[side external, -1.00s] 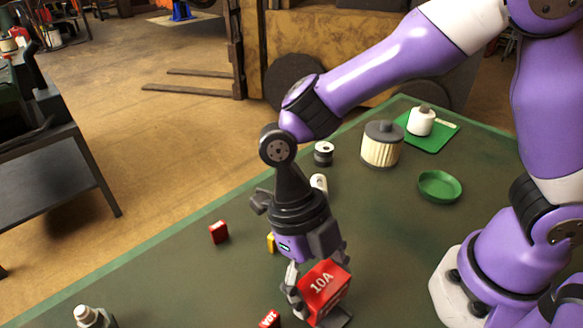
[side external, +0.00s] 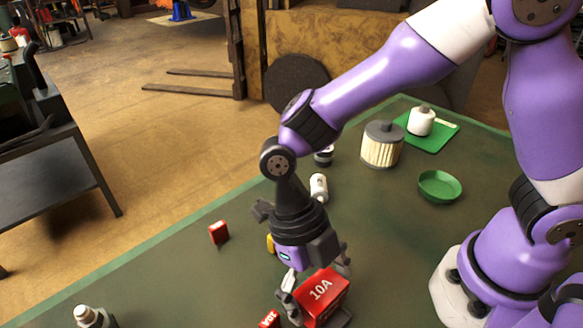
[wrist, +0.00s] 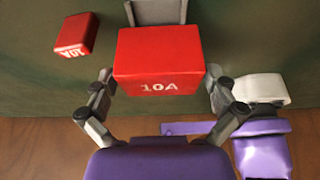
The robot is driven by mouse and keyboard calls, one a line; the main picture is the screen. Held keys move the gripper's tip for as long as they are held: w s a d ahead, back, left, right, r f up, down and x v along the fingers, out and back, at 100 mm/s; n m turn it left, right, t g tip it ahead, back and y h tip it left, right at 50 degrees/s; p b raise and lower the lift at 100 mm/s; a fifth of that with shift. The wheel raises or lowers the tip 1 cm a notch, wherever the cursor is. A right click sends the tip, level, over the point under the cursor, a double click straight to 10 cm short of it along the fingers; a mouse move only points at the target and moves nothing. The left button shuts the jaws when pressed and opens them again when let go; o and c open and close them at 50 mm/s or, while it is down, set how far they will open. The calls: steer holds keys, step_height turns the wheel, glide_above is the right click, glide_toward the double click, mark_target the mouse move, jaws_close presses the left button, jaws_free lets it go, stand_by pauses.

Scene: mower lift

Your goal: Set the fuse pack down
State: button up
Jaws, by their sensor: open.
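The fuse pack (side external: 322,295) is a red box marked 10A at the bottom centre of the side view. In the wrist view the fuse pack (wrist: 158,58) sits between my fingers, its lettering towards the wrist. My gripper (side external: 317,276) is above it with a finger on either side. In the wrist view my gripper (wrist: 161,84) is open, and the fingertips reach the near corners of the box. I cannot tell whether they touch it. A grey piece (wrist: 157,12) shows beyond the box. The underside of the box is hidden.
Smaller red blocks (side external: 218,232) (side external: 269,319) lie left of the gripper, with a yellow piece (side external: 270,243) behind it. A white cylinder (side external: 318,187), pleated filter (side external: 381,150) and green dish (side external: 439,186) stand farther back. The green tabletop (side external: 395,250) is clear to the right.

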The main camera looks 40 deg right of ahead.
steer(key=shift+r, duration=0.1)
steer(key=shift+r, duration=0.35)
steer(key=w+d+r+m+t+y, duration=0.1)
steer(key=w+r+m, duration=0.15)
steer(key=r, duration=0.25)
steer(key=w+d+r+m+t, duration=0.1)
steer(key=r+m, duration=0.3)
steer(key=d+r+m+t, duration=0.2)
steer(key=d+m+t, duration=0.2)
steer(key=d+m, duration=0.4)
steer(key=d+r+m+t+h, duration=0.1)
steer(key=d+m+t, duration=0.3)
steer(key=m, duration=1.7)
steer(key=d+r, duration=0.1)
steer(key=d, duration=0.3)
steer(key=shift+s+r, duration=0.15)
steer(key=shift+r, duration=0.1)
